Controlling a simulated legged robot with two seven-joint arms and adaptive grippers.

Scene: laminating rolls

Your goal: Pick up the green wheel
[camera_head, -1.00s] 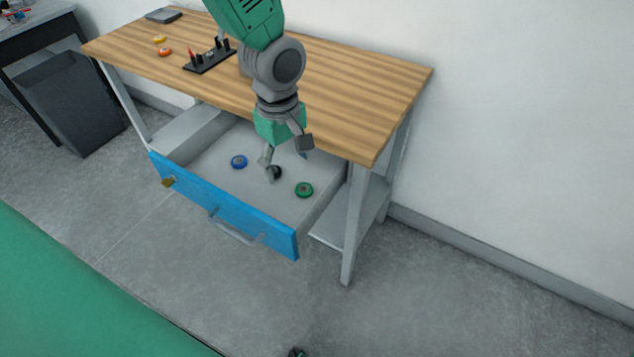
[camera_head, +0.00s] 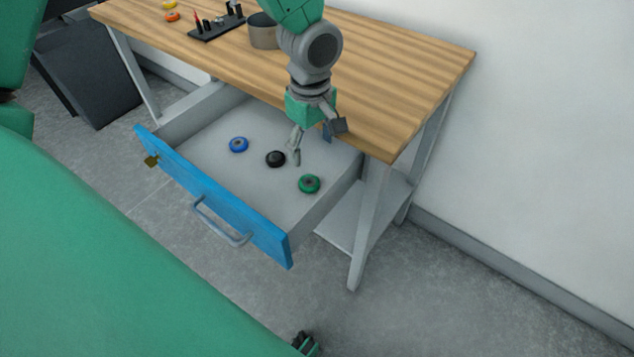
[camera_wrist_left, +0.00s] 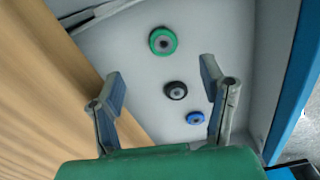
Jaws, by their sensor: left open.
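The green wheel (camera_head: 309,184) lies flat in the open drawer, nearest the drawer's right side. It also shows in the left wrist view (camera_wrist_left: 154,48), beyond the fingertips and not between them. My left gripper (camera_head: 316,146) is open and empty, above the drawer and near the table's front edge. In the head view, the green wheel is just below and right of its lower fingertip. In the left wrist view, my open gripper (camera_wrist_left: 161,78) spans the picture with its fingers wide apart.
A black wheel (camera_head: 275,159) and a blue wheel (camera_head: 238,144) lie in the same grey drawer (camera_head: 205,158) with a blue front. The wooden tabletop (camera_head: 400,75) overhangs the drawer's back. A tool rack (camera_head: 217,27), a round pot (camera_head: 263,36) and orange and yellow wheels sit on top.

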